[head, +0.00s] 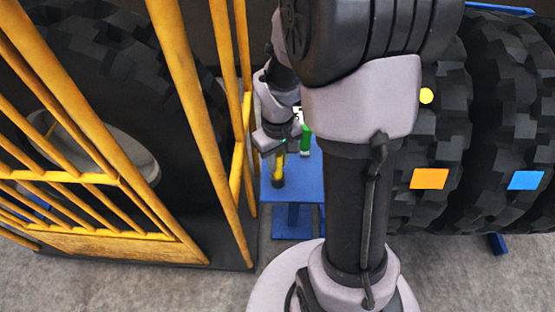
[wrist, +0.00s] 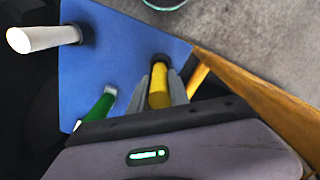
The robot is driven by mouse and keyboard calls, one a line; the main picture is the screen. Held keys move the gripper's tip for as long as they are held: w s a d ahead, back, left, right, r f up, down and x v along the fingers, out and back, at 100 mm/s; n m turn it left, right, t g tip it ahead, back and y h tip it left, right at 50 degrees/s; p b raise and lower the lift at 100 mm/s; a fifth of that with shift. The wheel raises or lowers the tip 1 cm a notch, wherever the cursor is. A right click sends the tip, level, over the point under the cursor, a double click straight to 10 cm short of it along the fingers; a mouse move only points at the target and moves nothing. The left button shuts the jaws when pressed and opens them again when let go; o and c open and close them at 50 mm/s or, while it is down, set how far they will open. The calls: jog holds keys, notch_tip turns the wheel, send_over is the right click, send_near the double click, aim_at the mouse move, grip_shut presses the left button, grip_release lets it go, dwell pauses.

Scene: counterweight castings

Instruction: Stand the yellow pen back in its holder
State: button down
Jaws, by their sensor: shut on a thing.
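The yellow pen (wrist: 158,88) is between the two fingers of my gripper (wrist: 159,92) in the wrist view, with a dark end pointing away from the gripper. The gripper is shut on it. In the head view the yellow pen (head: 279,166) hangs below my gripper (head: 278,150), over the blue stand top (head: 290,192); I cannot tell whether it touches the top. A green pen-like piece (wrist: 100,106) and a white one (wrist: 45,37) with a dark end stand on the same blue top. I cannot make out the pen's holder for sure.
A yellow barred cage (head: 180,85) is close on the left of the stand. Large black tyres (head: 440,190) with coloured patches are on the right. A round rim (wrist: 165,3) is cut off at the wrist view's top edge. Grey floor (head: 215,290) is bare in front.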

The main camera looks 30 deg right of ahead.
jog(key=shift+f+b, duration=0.5)
jog(key=shift+f, duration=0.2)
jog(key=c, duration=1.1)
grip_release()
jog(key=shift+c, duration=0.2)
notch_tip(320, 180, up, 18)
jog(key=p, duration=0.7)
jog(key=shift+f, duration=0.25)
jog(key=s+a+m+t+y+b, duration=0.2)
jog(key=s+a+m+t+b, duration=0.2)
jog(key=s+a+b, duration=0.4)
jog(key=s+a+t, duration=0.1)
jog(key=s+a, duration=0.2)
jog(key=a, duration=0.3)
jog(key=shift+s+a+r+m+t, duration=0.2)
jog(key=shift+a+r+m+t, duration=0.1)
jog(key=shift+r+m+t, duration=0.1)
